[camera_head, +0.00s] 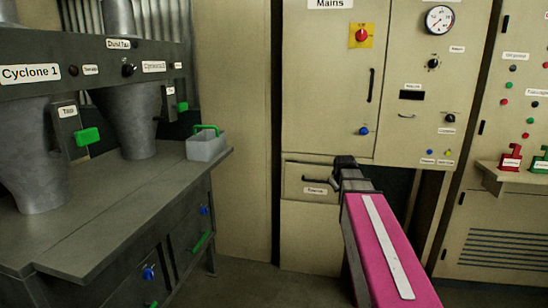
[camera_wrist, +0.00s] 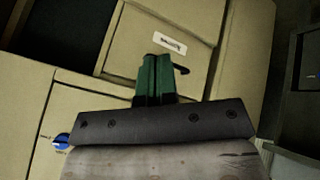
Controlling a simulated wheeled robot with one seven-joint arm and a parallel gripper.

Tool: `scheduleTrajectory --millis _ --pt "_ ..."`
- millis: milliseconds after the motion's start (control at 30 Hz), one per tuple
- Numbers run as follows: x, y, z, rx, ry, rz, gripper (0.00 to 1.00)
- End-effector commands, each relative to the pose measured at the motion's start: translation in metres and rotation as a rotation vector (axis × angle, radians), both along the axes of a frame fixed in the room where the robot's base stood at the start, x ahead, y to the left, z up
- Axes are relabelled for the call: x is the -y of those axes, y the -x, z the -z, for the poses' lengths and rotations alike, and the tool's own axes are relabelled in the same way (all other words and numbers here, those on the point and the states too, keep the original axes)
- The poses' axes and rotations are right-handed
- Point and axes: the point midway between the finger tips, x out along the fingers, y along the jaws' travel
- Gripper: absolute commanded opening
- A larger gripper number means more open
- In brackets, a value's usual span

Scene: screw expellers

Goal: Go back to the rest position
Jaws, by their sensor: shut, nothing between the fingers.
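My gripper (camera_head: 345,163) is in the middle of the head view, at the end of my pink arm, in front of the beige cabinet (camera_head: 330,85). In the wrist view my gripper (camera_wrist: 154,58) shows as two green fingers pressed together, with nothing between them. The cabinet's labelled drawer (camera_head: 308,182) has a dark handle just left of my gripper in the head view. The drawer also shows behind the fingers in the wrist view (camera_wrist: 130,45). I cannot tell the exact gap between the fingers and the drawer.
A dark workbench (camera_head: 130,195) with cyclone funnels stands at left, with a grey green-handled bin (camera_head: 207,147) at its edge. A shelf (camera_head: 515,178) with red and green levers is at right. The Mains door with a red switch (camera_head: 362,35) is above. Floor between bench and cabinet is clear.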

Motion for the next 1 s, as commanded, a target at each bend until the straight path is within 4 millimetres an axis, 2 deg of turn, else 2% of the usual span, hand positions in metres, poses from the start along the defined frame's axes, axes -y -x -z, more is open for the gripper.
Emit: scheduleTrajectory --millis 33,200,400,500,600,733,833,1000 --pt "-0.009 0.018 0.024 -0.04 -0.028 0.022 0.0" --pt "-0.034 0.067 0.089 -0.172 -0.118 0.118 0.0" --pt "-0.06 0.133 0.156 -0.329 -0.196 0.244 0.0" --pt "-0.071 0.166 0.182 -0.404 -0.223 0.309 0.0" --pt "-0.08 0.194 0.203 -0.466 -0.241 0.364 0.0" --pt "-0.086 0.218 0.219 -0.519 -0.252 0.415 0.0" --pt "-0.089 0.226 0.224 -0.538 -0.256 0.435 0.0" --pt "-0.089 0.228 0.226 -0.543 -0.257 0.442 0.0"
